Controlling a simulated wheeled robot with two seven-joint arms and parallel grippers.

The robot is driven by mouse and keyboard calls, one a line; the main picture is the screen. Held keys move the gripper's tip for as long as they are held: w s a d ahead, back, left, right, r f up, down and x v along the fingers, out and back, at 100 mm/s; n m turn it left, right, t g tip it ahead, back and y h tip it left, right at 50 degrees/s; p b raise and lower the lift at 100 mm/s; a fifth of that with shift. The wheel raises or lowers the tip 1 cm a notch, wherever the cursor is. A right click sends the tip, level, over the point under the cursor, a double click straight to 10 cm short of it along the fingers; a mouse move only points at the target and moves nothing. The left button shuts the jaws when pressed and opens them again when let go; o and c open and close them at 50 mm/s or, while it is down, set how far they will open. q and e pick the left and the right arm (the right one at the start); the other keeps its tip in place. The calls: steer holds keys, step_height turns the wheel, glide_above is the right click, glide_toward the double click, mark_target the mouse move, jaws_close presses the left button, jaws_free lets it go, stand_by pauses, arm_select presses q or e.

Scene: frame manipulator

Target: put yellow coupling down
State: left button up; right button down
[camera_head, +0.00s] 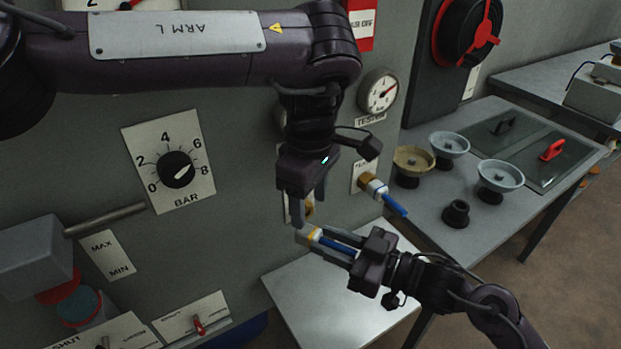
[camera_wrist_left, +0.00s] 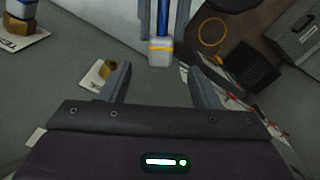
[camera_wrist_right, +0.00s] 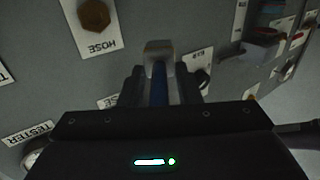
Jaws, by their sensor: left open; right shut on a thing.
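The yellow coupling is a pale grey block with a yellow band (camera_head: 314,237) on a blue hose. My right gripper (camera_head: 331,244) is shut on its blue hose, just behind the block. The coupling also shows in the left wrist view (camera_wrist_left: 161,52), beyond my left fingertips, and in the right wrist view (camera_wrist_right: 158,58). My left gripper (camera_head: 308,218) is open and empty, close above the coupling in the head view. In the left wrist view its fingers (camera_wrist_left: 157,85) stand apart, with nothing between them. Whether a left finger touches the coupling I cannot tell.
A pale shelf (camera_head: 345,290) lies below the grippers. Another blue-hosed coupling (camera_head: 376,187) sits on a brass port of the panel. A side table (camera_head: 440,205) holds several bowls and a black cup (camera_head: 456,213). The panel carries gauges and a BAR dial (camera_head: 176,170).

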mark_target(309, 229)
arm_select(q)
step_height(309, 229, down, 7)
steer(key=shift+r, duration=0.1)
stand_by(0.3)
steer(key=c, duration=1.1)
jaws_close()
arm_select(e)
steer(key=c, duration=1)
jaws_free()
steer(key=shift+o, duration=0.2)
